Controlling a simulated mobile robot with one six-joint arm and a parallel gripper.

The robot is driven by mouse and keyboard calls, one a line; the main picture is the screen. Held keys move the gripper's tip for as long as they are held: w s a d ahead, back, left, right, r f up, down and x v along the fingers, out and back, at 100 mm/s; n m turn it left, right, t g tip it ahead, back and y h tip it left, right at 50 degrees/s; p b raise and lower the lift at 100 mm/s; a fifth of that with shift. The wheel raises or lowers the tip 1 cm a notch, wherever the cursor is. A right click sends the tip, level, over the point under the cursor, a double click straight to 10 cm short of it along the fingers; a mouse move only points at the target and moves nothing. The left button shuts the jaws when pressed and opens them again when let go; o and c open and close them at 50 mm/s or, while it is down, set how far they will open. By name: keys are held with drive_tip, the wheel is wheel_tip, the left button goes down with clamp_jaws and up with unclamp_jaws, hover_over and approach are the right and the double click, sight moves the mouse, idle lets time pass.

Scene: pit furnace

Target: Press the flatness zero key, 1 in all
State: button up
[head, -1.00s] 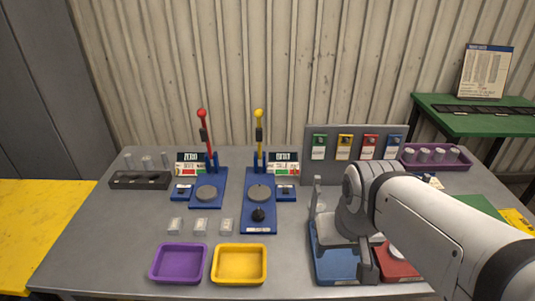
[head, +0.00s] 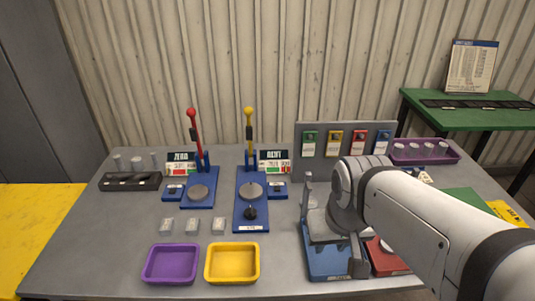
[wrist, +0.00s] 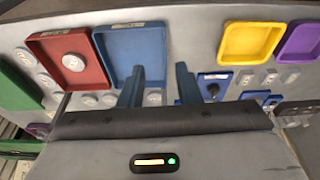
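Two blue gauge stands are on the grey bench in the head view. The left stand (head: 206,202) has a red-knobbed lever and a small display. The right stand (head: 243,215) has a yellow-knobbed lever, a display and a black knob. A small blue key box sits beside each: the left key box (head: 174,192) and the right key box (head: 277,190). Their labels are too small to tell which is flatness zero. My gripper (head: 332,225) is over the blue tray, right of both stands. In the wrist view my gripper (wrist: 160,86) is open and empty.
A purple tray (head: 148,276) and a yellow tray (head: 212,278) lie at the front. Several clear blocks (head: 192,226) lie behind them. The blue tray (head: 322,274) and red tray (head: 390,268) are below my arm. A tag panel (head: 300,165) stands behind.

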clamp_jaws()
idle(1.2)
